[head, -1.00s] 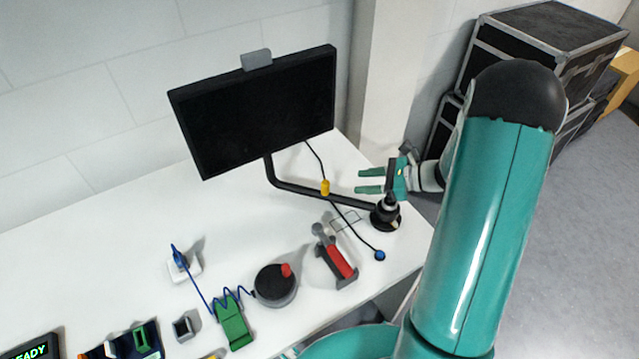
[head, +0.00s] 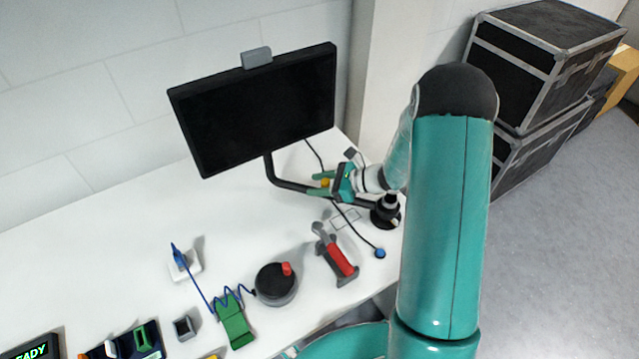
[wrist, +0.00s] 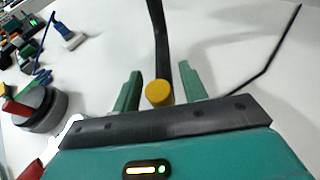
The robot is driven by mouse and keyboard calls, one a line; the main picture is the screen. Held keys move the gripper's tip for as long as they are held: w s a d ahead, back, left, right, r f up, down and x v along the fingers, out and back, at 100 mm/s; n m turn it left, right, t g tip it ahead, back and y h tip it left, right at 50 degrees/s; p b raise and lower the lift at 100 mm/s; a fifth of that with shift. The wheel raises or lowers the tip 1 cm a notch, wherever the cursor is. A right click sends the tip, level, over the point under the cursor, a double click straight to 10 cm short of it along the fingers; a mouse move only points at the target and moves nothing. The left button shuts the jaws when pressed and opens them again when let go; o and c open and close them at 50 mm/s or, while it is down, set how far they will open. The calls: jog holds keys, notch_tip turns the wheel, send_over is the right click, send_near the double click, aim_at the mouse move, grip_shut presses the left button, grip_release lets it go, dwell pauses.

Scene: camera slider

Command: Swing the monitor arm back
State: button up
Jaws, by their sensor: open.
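The black monitor (head: 255,110) is held up by a black bent monitor arm (head: 285,184), which runs right to a round base (head: 385,212) on the white table. A yellow grip (head: 325,182) sits on the arm, partly hidden by my gripper. My gripper (head: 320,184) is open at the grip, with its fingers pointing left. In the wrist view the yellow grip (wrist: 159,93) lies between the two green fingers of my gripper (wrist: 160,88), with gaps on both sides. The black arm (wrist: 158,35) runs away beyond it.
A red-handled clamp (head: 337,258) and a round black device with a red knob (head: 275,285) stand on the table in front. A blue button (head: 380,253) lies near the base. Black cases (head: 545,60) stand at the right. The table's middle left is clear.

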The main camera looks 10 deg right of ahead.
grip_shut()
